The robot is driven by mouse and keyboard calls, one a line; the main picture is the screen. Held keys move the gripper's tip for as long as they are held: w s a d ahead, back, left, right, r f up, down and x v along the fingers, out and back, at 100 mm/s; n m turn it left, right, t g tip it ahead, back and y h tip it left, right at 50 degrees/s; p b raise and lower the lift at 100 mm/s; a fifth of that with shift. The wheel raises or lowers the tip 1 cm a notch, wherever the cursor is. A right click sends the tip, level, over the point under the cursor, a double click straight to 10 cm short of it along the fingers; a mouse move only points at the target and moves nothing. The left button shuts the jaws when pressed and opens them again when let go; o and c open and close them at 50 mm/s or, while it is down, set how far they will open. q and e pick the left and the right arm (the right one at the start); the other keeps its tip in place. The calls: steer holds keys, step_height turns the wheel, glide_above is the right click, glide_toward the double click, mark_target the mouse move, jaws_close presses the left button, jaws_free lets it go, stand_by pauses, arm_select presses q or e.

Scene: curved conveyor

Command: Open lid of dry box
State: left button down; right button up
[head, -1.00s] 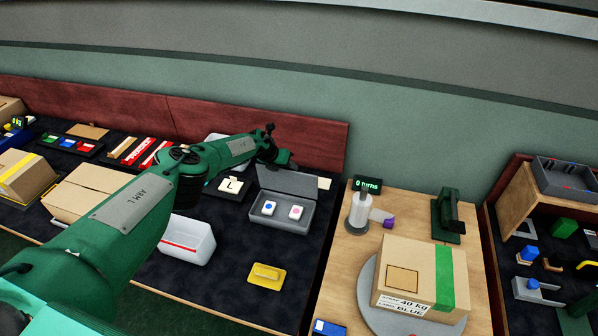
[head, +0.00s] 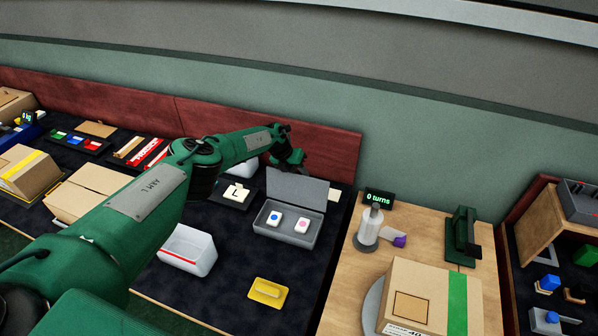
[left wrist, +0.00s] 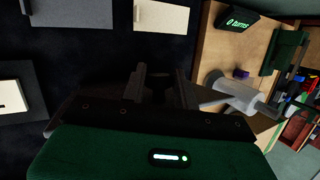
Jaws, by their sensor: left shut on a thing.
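The dry box (head: 287,236) is a grey open case on the dark table. Its lid (head: 297,190) stands raised at the back, hinged open. Two white blocks lie inside, one with a blue dot (head: 274,216) and one with a pink dot (head: 302,225). My right gripper is not in view.
A dark red back wall (head: 335,150) is close behind.

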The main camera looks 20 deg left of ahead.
arm_select(q)
steer(key=c, duration=1.1)
jaws_free()
steer(key=shift+s+a+r, duration=0.1)
steer(key=shift+a+r, duration=0.1)
steer(key=shift+r, duration=0.2)
steer(key=v, duration=1.3)
